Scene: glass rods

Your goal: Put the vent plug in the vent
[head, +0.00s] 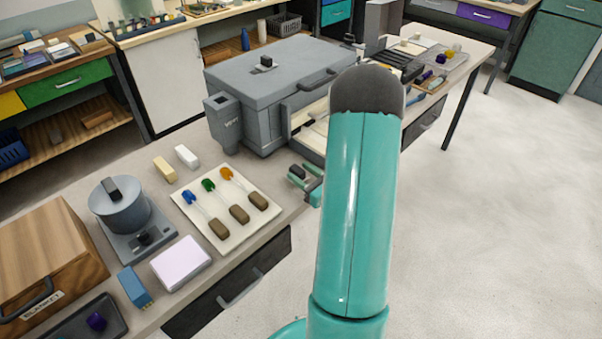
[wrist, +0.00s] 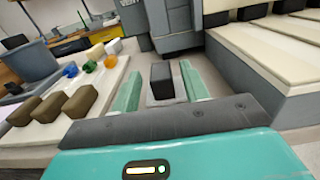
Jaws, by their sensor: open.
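The vent plug appears to be a small black block on a pale grey base (wrist: 162,80), between my fingers in the wrist view. In the head view its dark top (head: 297,171) shows at the table's front edge, partly hidden by my gripper. My gripper (head: 303,180) is open, with one finger on each side of the plug; I cannot tell whether either touches it. It also shows in the wrist view (wrist: 161,72). The vent looks like the grey, open-topped, labelled box (head: 224,124) on the near left corner of the big grey chest. Its label is too small to read surely.
The grey chest (head: 275,85) has a knobbed piece (head: 265,64) on its lid. A pale board (head: 247,222) with several coloured-tipped, brown-handled rods lies left of my gripper. A grey round pot (head: 120,212) and a wooden box (head: 45,250) stand further left. Pale slats (wrist: 275,50) rise at the right.

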